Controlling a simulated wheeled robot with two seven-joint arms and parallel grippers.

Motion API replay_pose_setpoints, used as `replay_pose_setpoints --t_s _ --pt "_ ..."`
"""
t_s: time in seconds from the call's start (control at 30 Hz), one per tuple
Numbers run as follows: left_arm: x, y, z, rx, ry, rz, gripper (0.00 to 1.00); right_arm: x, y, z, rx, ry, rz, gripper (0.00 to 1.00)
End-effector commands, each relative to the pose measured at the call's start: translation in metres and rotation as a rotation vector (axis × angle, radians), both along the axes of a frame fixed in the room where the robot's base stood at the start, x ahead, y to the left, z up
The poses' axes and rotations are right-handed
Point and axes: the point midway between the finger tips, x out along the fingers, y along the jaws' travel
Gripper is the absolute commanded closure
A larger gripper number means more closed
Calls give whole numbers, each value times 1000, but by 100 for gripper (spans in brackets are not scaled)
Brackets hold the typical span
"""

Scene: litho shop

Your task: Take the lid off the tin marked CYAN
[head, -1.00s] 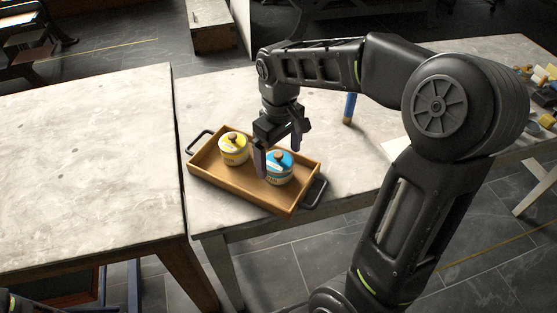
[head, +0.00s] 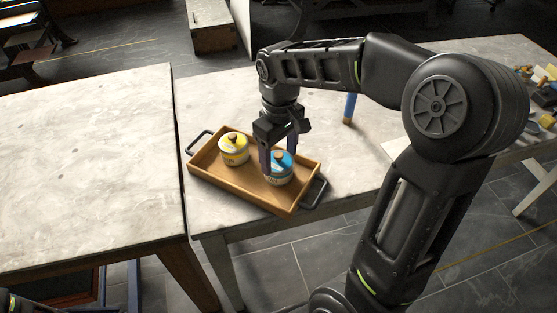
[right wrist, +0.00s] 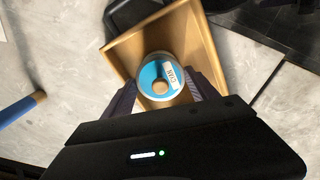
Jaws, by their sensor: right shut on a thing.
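The tin marked CYAN (head: 279,176) stands upright at the right end of the wooden tray. Its blue lid (right wrist: 167,78) has a round wooden knob and a white label reading CYAN, and it sits on the tin. My right gripper (head: 279,169) points down over it, with one finger on each side of the lid, shut on its rim. In the right wrist view the fingers (right wrist: 163,92) flank the lid, with the knob between them. A second tin (head: 233,150) with a yellow lid and a knob stands to the left in the tray. My left gripper is not in view.
The wooden tray (head: 242,187) has black handles at its ends and stands near the front edge of the pale table (head: 225,104). Another bare table (head: 85,160) lies to the left.

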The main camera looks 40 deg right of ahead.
Motion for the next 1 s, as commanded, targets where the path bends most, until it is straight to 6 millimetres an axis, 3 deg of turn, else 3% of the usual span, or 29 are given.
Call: replay_pose_setpoints --t_s 0.4,0.73,1.0 --pt "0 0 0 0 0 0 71 0 0 0 0 0 0 72" --pt "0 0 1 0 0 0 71 1 0 8 -1 -2 0 72" --pt "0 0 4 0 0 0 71 1 0 53 0 -5 1 72"
